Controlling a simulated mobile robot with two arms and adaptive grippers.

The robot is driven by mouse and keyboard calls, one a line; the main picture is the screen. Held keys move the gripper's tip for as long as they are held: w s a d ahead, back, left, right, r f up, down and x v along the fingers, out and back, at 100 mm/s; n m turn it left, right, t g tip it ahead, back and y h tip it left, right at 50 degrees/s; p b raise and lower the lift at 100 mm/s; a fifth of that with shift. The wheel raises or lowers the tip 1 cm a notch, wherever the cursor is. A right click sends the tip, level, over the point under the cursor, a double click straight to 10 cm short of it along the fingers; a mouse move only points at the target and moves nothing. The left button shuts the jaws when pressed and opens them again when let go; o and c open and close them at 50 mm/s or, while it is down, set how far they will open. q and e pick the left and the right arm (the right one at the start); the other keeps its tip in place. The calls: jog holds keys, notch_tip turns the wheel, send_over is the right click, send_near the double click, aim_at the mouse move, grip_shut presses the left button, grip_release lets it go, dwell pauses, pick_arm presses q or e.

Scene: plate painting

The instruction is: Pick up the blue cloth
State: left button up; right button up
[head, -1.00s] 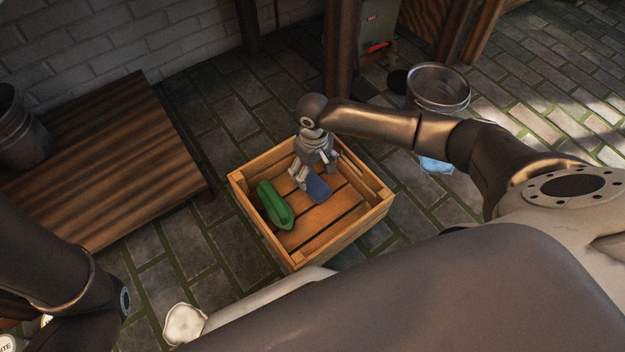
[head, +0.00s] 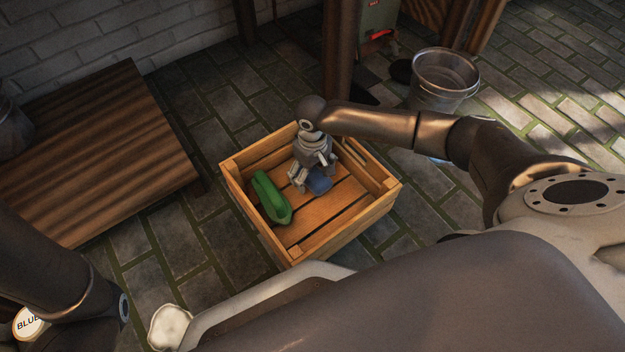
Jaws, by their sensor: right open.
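The blue cloth (head: 320,182) lies on the slatted floor of a wooden crate (head: 352,222). Part of it is hidden by my right gripper (head: 303,184). My right gripper reaches down into the crate from above, just left of the cloth and over its edge; its fingers are apart. Whether they touch the cloth I cannot tell. A green object (head: 270,197) lies in the crate to the left of the gripper. My left arm comes in at the lower left, but its gripper is out of the picture.
A low wooden table (head: 100,150) stands to the left, with a dark bucket on it. A metal bucket (head: 444,80) stands behind my right arm. A wooden post (head: 337,60) rises behind the crate. A round can marked "BLUE" (head: 30,323) is at the lower left.

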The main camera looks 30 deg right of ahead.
jog(key=c, duration=1.1)
jog(key=shift+r, duration=0.15)
